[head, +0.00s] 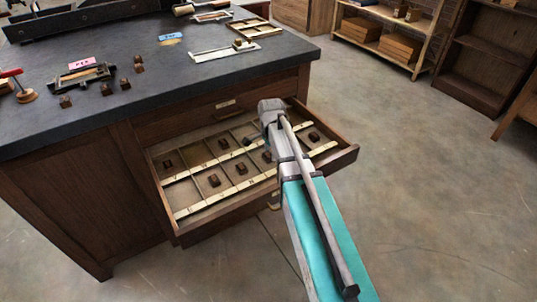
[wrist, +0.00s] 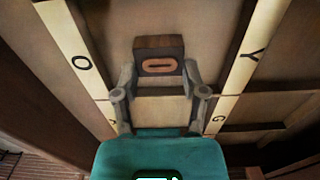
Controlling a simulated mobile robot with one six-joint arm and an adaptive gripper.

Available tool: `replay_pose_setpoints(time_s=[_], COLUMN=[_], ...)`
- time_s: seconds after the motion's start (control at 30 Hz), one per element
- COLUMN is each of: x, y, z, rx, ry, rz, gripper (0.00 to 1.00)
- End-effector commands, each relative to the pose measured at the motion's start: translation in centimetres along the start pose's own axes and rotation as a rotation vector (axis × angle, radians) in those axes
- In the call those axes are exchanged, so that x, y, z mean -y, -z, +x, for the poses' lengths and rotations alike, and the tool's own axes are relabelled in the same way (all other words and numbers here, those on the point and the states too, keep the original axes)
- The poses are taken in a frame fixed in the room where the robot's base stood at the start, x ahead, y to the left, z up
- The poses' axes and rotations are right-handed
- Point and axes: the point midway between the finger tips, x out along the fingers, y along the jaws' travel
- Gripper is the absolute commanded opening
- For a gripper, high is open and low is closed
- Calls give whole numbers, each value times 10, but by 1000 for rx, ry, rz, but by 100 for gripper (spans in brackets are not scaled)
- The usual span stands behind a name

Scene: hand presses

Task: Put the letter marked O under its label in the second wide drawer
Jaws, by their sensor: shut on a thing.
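The letter block marked O (wrist: 160,48) is a small dark brown block with a pale O on its near face. My gripper (wrist: 160,72) is shut on it, with one finger at each side. In the wrist view the block is between two cream label strips. The left strip bears an O label (wrist: 82,62), and the right strip bears a Y (wrist: 252,57). The open drawer (head: 190,233) has several compartments and label strips. In the head view my arm hides much of the gripper. I cannot tell whether the block touches the drawer floor.
Several other letter blocks (head: 214,181) lie in the drawer's compartments. A closed drawer (head: 228,112) is above it. The dark bench top (head: 110,120) holds loose blocks (head: 106,89) and a pink-tagged tray (head: 84,76). Shelves (head: 390,45) stand at the back right. The floor at right is clear.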

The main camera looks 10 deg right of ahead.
Motion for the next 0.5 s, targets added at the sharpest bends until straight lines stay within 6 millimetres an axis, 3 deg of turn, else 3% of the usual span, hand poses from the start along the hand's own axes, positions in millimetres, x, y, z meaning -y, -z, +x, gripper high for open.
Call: replay_pose_setpoints(time_s=[0.27,0.3,0.47,0.5], x=[0,0,0,0], y=[0,0,0,0], z=[4,3,3,3], rx=[0,0,0,0], ry=[0,0,0,0], rz=[0,0,0,0], gripper=[31,59,89,90])
